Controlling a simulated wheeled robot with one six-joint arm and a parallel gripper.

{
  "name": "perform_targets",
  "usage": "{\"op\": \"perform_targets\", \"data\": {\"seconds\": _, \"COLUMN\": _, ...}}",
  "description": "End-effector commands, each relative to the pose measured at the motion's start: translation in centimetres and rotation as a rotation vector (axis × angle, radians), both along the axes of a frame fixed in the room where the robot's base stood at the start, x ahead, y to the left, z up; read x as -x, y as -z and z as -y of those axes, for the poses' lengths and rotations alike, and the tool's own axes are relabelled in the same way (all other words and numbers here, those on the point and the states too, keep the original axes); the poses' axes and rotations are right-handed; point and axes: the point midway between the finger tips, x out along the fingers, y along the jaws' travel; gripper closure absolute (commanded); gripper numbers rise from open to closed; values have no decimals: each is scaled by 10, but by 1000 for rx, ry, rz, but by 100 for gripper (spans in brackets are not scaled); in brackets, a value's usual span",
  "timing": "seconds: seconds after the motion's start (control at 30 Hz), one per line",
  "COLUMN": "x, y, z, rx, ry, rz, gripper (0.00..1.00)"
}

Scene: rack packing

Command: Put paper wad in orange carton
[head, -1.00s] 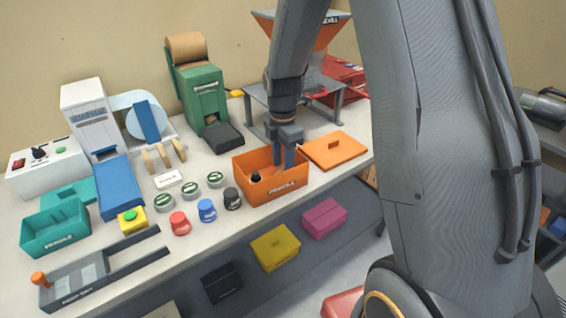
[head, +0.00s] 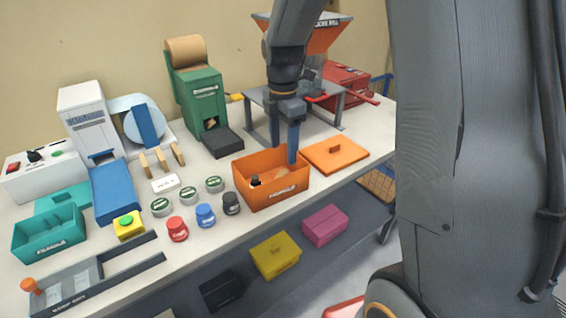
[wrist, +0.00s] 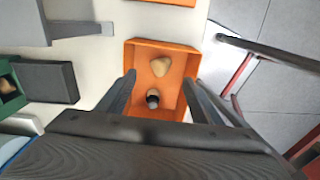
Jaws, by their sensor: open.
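The orange carton (head: 273,200) stands open near the front edge of the bench. A tan crumpled paper wad (wrist: 160,66) lies inside it, on the carton floor. A small black-topped item (wrist: 152,98) is beside the wad in the carton; it also shows in the head view (head: 256,181). My gripper (head: 284,148) is above the carton with its fingers spread and nothing between them. In the wrist view its fingers stand either side of the carton opening. In the head view the wad is partly hidden by the carton wall.
The orange lid (head: 335,156) lies right of the carton. A green paper dispenser (head: 199,100) with a brown piece at its outlet stands behind. Black (head: 231,204), blue and red jars stand left. A metal stand (head: 340,107) is close behind my gripper.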

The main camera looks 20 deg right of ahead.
Motion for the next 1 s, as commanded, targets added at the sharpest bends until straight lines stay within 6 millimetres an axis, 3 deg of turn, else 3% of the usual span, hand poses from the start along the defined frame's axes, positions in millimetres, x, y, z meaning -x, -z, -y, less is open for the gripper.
{"op": "perform_targets", "data": {"seconds": 0.23, "x": -1, "y": -37, "z": 0, "rx": 1, "ry": 0, "rz": 2, "gripper": 40}}
{"op": "perform_targets", "data": {"seconds": 0.47, "x": 8, "y": -43, "z": 0, "rx": 0, "ry": 83, "rz": 5, "gripper": 40}}
{"op": "perform_targets", "data": {"seconds": 0.57, "x": 23, "y": -35, "z": -1, "rx": -2, "ry": 247, "rz": 14, "gripper": 40}}
{"op": "perform_targets", "data": {"seconds": 1.0, "x": 122, "y": 10, "z": -6, "rx": -52, "ry": 1273, "rz": 67, "gripper": 40}}
